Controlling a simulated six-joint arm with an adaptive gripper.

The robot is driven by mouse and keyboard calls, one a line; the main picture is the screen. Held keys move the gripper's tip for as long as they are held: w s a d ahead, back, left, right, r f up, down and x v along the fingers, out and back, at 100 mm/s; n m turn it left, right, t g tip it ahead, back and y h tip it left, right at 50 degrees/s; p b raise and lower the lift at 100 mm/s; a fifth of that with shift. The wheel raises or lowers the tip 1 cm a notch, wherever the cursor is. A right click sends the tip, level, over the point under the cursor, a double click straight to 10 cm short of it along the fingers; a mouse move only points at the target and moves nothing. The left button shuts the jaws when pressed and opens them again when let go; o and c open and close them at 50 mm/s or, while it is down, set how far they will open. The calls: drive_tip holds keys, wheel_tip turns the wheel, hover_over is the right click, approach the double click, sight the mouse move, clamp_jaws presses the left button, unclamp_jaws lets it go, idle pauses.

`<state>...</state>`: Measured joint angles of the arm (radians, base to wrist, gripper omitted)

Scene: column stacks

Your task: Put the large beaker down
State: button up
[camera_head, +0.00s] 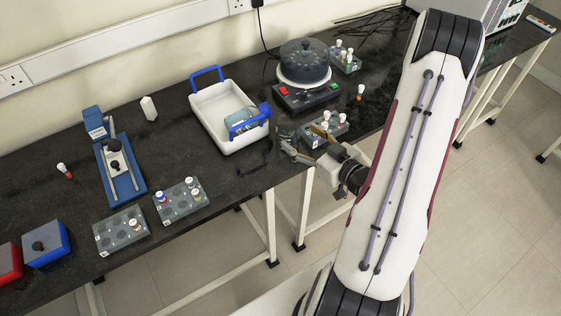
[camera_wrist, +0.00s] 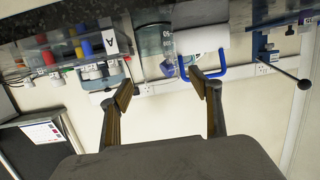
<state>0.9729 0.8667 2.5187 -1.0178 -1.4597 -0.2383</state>
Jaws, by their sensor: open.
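The large beaker (camera_wrist: 155,45) is clear glass with pale markings. In the wrist view, which is upside down, it stands on the dark bench beyond my fingertips, slightly left of the middle. In the head view a faint see-through shape just beyond the fingers (camera_head: 284,133) looks like the same beaker. My gripper (camera_head: 300,145) is open and at the bench's front edge. In the wrist view its two fingers (camera_wrist: 167,90) are spread with nothing between them; the beaker appears apart from them.
A white tray (camera_head: 205,110) with blue handles lies left of my gripper. A tube rack (camera_head: 310,140) is close by on the right, partly hidden by my gripper. A stirrer-like device with a dark dome (camera_head: 305,58) stands behind. More racks (camera_head: 122,232) stand at the front left.

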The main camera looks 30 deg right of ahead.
drive_tip(key=shift+w+r+n+g, duration=0.3)
drive_tip(key=shift+w+n+g, duration=0.25)
drive_tip(key=shift+w, duration=0.2)
drive_tip(key=shift+w+r+n+g+h, duration=0.25)
drive_tip(key=shift+w+r+g+h, duration=0.3)
drive_tip(key=shift+g, duration=0.2)
drive_tip(key=shift+w+r+g+h, duration=0.3)
drive_tip(key=shift+r+g, duration=0.2)
drive_tip(key=shift+r, duration=0.35)
wheel_tip(320, 180, up, 7)
drive_tip(key=g+h, duration=0.2)
hover_over(298, 128)
drive_tip(key=s+a, duration=0.2)
drive_tip(key=s+a+r+m+g, duration=0.1)
drive_tip(key=s+a+r+m, duration=0.1)
drive_tip(key=s+a+r, duration=0.4)
drive_tip(key=s+a+r+g+y, duration=0.1)
drive_tip(key=s+a+r, duration=0.2)
drive_tip(key=s+a, duration=0.4)
drive_tip(key=s+a+r+g+y, duration=0.1)
drive_tip(key=s+a+r+g, duration=0.1)
drive_tip(key=s+a, duration=0.5)
drive_tip(key=shift+s+r+m, duration=0.4)
drive_tip(key=shift+s+r, duration=0.2)
drive_tip(key=shift+r, duration=0.15)
